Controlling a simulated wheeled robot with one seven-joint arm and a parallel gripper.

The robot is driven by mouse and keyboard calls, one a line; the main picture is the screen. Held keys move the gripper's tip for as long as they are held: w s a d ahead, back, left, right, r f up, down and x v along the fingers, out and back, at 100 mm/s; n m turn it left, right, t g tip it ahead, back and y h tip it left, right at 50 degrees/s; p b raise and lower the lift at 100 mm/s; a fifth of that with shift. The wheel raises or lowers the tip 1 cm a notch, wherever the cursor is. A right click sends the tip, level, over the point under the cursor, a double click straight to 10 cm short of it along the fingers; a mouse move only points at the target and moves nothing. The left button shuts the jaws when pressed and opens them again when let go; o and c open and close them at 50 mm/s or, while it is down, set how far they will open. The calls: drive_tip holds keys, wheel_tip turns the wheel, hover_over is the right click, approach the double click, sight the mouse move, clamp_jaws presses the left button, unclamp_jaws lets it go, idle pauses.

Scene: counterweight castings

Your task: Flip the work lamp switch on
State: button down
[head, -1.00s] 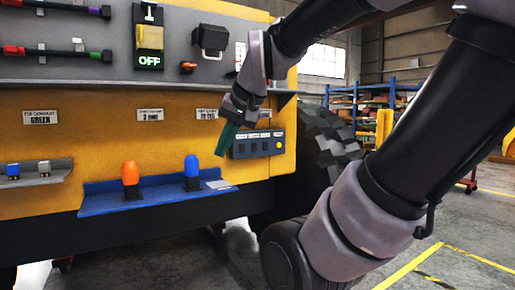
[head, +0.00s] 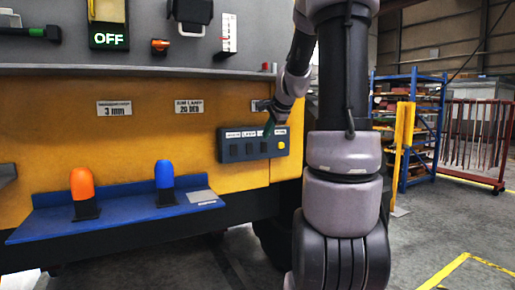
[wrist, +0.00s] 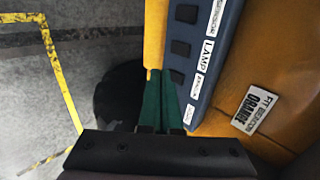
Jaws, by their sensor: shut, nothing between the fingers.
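The blue-grey switch panel (head: 253,143) is on the yellow machine side, with a row of dark switches and a round yellow button at its right end. In the wrist view the panel (wrist: 208,90) runs up the picture, and one label reads LAMP. The dark lamp switch (wrist: 180,48) sits beside that label; its on or off position cannot be told. My gripper (wrist: 162,72) is shut and empty, its green fingers beside the panel's left edge in that view. In the head view my gripper (head: 268,128) is in front of the panel's right half; contact cannot be told.
A blue shelf (head: 130,208) with an orange beacon (head: 83,190) and a blue beacon (head: 165,180) juts out left of the panel. A grey ledge (head: 140,71) runs above. A blue rack (head: 415,125) stands at the right, and the floor at right front is clear.

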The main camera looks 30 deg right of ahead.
sight(250, 149)
drive_tip(key=shift+w, duration=0.1)
drive_tip(key=x, duration=0.4)
drive_tip(key=w+x, duration=0.1)
drive_tip(key=x, duration=0.3)
drive_tip(key=r+x, duration=0.1)
drive_tip(key=x, duration=0.3)
drive_tip(key=shift+w+r, duration=0.1)
drive_tip(key=shift+w, duration=0.6)
drive_tip(key=shift+w, duration=0.15)
drive_tip(key=shift+r, duration=0.75)
